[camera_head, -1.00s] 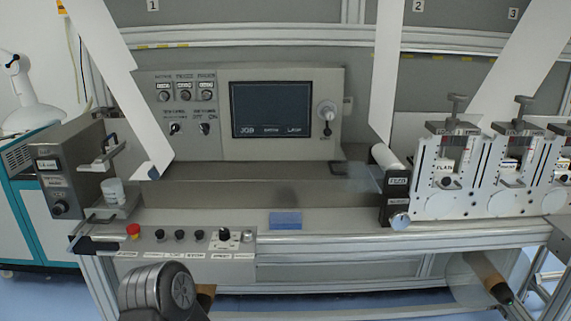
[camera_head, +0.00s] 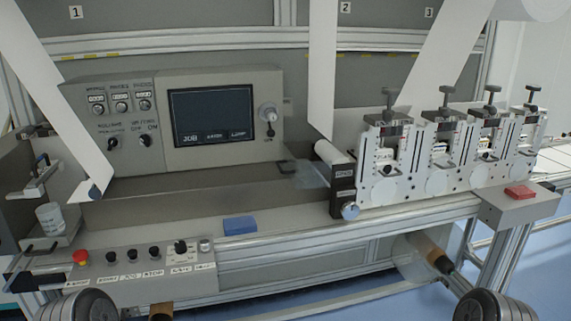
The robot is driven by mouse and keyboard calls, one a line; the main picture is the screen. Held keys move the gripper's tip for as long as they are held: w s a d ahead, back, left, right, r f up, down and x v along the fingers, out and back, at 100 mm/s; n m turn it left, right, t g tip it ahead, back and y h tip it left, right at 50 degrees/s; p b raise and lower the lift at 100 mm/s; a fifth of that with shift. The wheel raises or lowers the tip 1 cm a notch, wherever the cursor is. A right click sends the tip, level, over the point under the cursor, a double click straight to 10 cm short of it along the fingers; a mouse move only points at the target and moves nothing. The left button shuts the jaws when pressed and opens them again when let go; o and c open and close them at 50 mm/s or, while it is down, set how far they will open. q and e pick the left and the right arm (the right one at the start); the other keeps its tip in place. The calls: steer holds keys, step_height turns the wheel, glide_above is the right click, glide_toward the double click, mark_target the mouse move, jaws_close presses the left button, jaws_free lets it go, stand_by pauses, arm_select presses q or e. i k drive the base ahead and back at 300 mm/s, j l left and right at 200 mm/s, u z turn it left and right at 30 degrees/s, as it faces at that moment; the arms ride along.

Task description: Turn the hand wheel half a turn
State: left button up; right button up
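A small pale wheel with a dark handle (camera_head: 268,113) sits on the right end of the grey control panel, beside the screen; it looks like the hand wheel, though its label is too small to read. A silver round knob (camera_head: 350,211) on the front of the black block below the white roller could also be turned by hand. Rounded dark parts of my two arms show at the bottom left and bottom right edges. Neither gripper's fingers are in view, and nothing of mine touches the wheel or the knob.
The control panel (camera_head: 205,156) carries a dark screen (camera_head: 212,116). A button strip with a red button (camera_head: 80,257) runs along the front left. A blue block (camera_head: 239,225) lies on the ledge. Clamped white stations (camera_head: 385,165) and a red-topped box (camera_head: 520,192) stand right. White web strips hang down.

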mark_target(350, 209)
steer(key=i+l+z, duration=0.15)
steer(key=l, duration=0.25)
steer(key=l+z, duration=0.15)
steer(key=l, duration=0.25)
steer(key=i+l+z, duration=0.15)
steer(key=l, duration=0.25)
steer(key=i+l+z, duration=0.15)
steer(key=l, duration=0.2)
steer(key=i+l+z, duration=0.15)
steer(key=l, duration=0.2)
